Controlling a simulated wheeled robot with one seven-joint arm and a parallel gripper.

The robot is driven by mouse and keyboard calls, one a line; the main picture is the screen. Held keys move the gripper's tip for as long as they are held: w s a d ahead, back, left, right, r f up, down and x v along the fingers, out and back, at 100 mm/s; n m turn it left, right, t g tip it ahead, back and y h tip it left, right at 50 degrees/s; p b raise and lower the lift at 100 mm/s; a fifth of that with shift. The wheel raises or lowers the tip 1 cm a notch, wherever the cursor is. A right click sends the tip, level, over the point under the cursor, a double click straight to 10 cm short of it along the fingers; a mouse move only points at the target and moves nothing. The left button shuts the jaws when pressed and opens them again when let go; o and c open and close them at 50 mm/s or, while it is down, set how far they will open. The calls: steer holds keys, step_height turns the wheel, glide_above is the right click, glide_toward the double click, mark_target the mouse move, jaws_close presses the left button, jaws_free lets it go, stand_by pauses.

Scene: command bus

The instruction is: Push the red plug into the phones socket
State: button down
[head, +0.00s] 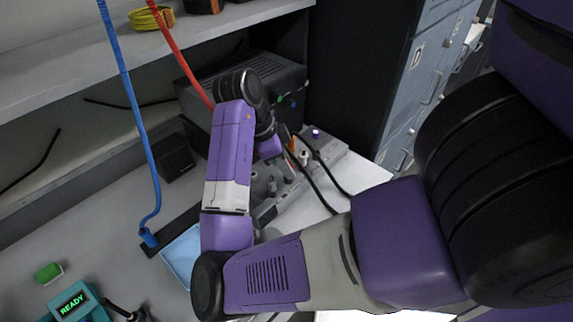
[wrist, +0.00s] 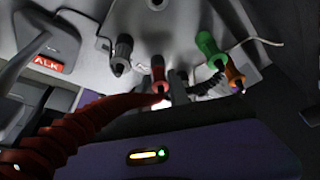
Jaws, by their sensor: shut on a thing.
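In the wrist view a thick coiled red cable (wrist: 70,130) comes in from the left and runs to my gripper (wrist: 177,92). The gripper is shut, with the red plug (wrist: 158,76) in front of the fingers at the cable's end. The plug's tip and the grip on it are hard to make out. A pale panel (wrist: 185,20) lies close ahead. I cannot make out a phones label or tell which socket it is. In the head view my arm hides the gripper and plug; the red cable (head: 180,55) passes down behind the arm.
A dark grey plug (wrist: 122,55), a green one (wrist: 208,47) and an orange one (wrist: 235,77) stand close beside the red plug. In the head view a grey console (head: 325,155) with black cables lies beyond my arm. A blue cable (head: 130,90) hangs at left.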

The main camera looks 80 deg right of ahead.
steer(key=shift+f, duration=0.1)
steer(key=c, duration=1.2)
jaws_free()
steer(key=shift+o, duration=0.2)
steer(key=shift+r+p, duration=3.6)
steer(key=shift+r, duration=0.45)
steer(key=shift+f, duration=0.1)
